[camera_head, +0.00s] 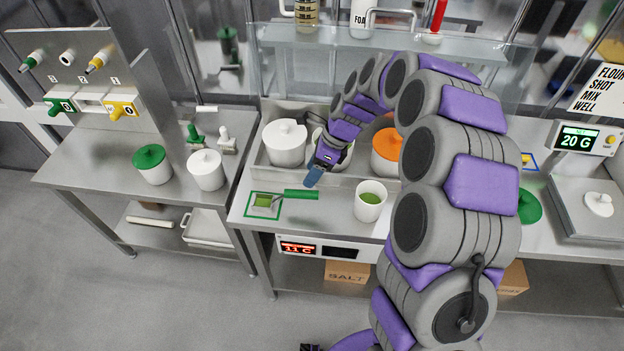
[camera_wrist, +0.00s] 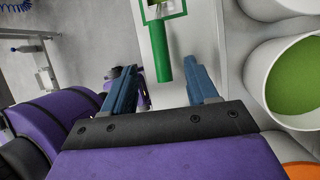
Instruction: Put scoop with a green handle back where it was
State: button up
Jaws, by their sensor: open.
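The scoop with a green handle (camera_head: 301,194) lies on a small green-bordered mat (camera_head: 248,212) at the counter's front left. Its scoop end is over the mat and its handle points right, past the border. My gripper (camera_head: 313,181) is just above the handle's right end. In the wrist view, my gripper (camera_wrist: 163,72) is open and empty, with the end of the green handle (camera_wrist: 161,50) showing between the two fingertips. The handle looks apart from both fingers; the exact height gap is unclear. The scoop end is cut off at the top of the wrist view.
A white cup with green contents (camera_head: 370,206) stands right of the handle, near the front edge. A scale display (camera_head: 577,139) is at right.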

jog(key=shift+d+r, duration=0.1)
jog(key=shift+r, duration=0.1)
jog(key=s+d+r+n+h, duration=0.1)
jog(key=s+d+r+n, duration=0.2)
jog(key=s+r+n, duration=0.35)
jog(key=s+d+r+n+h, duration=0.1)
jog(key=s+d+r+n, duration=0.25)
jog(key=s, duration=0.65)
jog(key=s+d+n+h, duration=0.1)
jog(key=s+d+n, duration=0.3)
jog(key=s, duration=0.5)
jog(key=s+d+n+h, duration=0.2)
jog(key=s+d+n, duration=0.3)
jog(key=s, duration=0.5)
jog(key=shift+s+d+r+n, duration=0.15)
jog(key=shift+d+r+n, duration=0.1)
jog(key=shift+n, duration=0.05)
